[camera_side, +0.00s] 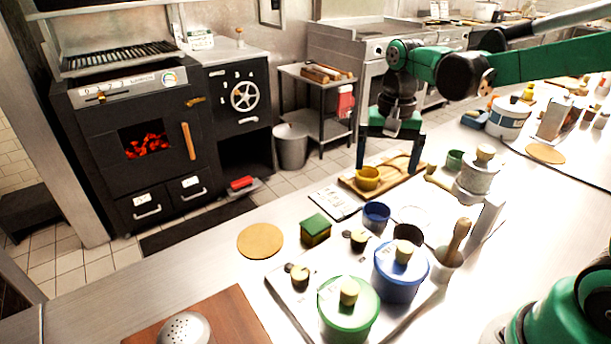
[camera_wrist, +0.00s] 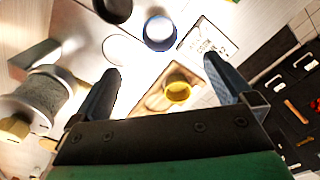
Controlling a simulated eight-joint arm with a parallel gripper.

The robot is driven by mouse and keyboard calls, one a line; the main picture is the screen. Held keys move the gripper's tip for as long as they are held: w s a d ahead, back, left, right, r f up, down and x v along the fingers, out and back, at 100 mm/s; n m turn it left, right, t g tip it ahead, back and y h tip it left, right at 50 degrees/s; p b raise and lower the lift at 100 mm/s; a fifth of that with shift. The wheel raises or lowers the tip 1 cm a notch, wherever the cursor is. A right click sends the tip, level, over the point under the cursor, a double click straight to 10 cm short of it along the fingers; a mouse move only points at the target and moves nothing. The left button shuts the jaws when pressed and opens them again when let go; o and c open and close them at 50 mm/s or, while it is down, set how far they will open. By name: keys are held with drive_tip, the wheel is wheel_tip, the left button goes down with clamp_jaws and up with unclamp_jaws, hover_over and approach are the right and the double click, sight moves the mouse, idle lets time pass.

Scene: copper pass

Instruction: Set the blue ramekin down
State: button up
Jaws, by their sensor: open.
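The blue ramekin (camera_side: 376,217) stands upright on the pale counter, in front of a wooden board (camera_side: 396,184). In the wrist view the blue ramekin (camera_wrist: 160,31) is at the top middle, beyond my fingertips. A yellow ramekin (camera_side: 367,178) sits on the board's left end; it also shows in the wrist view (camera_wrist: 177,91), between my fingers. My gripper (camera_side: 388,162) points down above the board with its fingers wide apart. In the wrist view my gripper (camera_wrist: 162,68) is empty. It touches neither ramekin as far as I can see.
A printed card (camera_side: 335,201) lies left of the blue ramekin. A lidded blue pot (camera_side: 400,278), a lidded green pot (camera_side: 347,312) and a mortar with pestle (camera_side: 447,262) crowd the front. A grey lidded jar (camera_side: 477,178) stands right.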

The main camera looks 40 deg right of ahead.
drive_tip(key=s+a+r+n+t, duration=0.1)
drive_tip(key=s+a+n+t, duration=0.4)
drive_tip(key=n+t, duration=0.2)
drive_tip(key=shift+s+a+r+n, duration=0.15)
drive_tip(key=shift+s+r+n, duration=0.2)
drive_tip(key=shift+n, duration=0.65)
